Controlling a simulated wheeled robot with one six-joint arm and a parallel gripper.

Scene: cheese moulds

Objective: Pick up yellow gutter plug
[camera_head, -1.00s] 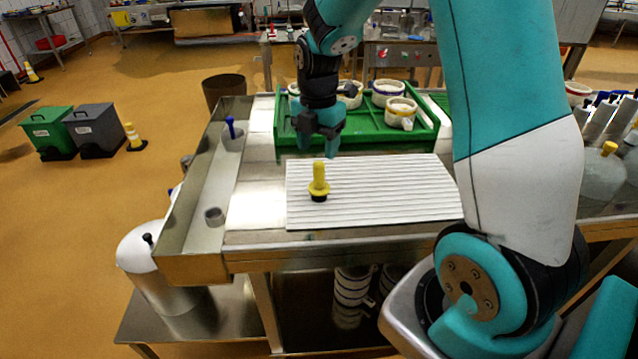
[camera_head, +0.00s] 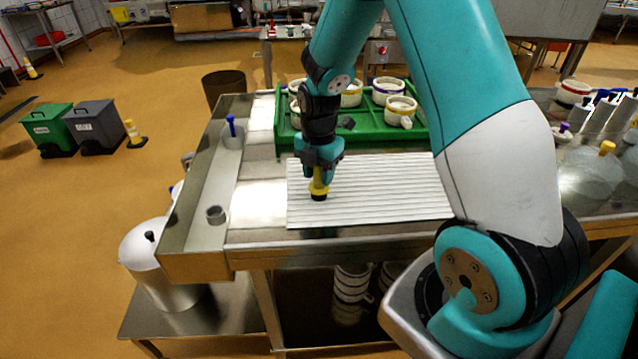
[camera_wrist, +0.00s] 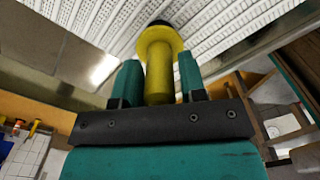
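The yellow gutter plug (camera_head: 318,189) stands upright on the white ribbed mat (camera_head: 390,190), its black foot down on the mat. My gripper (camera_head: 319,178) points down over it, with its teal fingers on either side of the plug's stem. In the wrist view the plug (camera_wrist: 158,72) stands between the two fingers of my gripper (camera_wrist: 161,82). A narrow gap shows on the right of the stem, and the left finger is very close to it. The fingers look open around the stem. The plug's top is partly hidden by the gripper in the head view.
A green tray (camera_head: 290,150) with several white moulds (camera_head: 400,110) lies behind the mat. A metal gutter (camera_head: 200,190) with a blue plug (camera_head: 231,126) and a dark drain collar (camera_head: 216,214) runs along the table's left side. Clear jars stand at the right.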

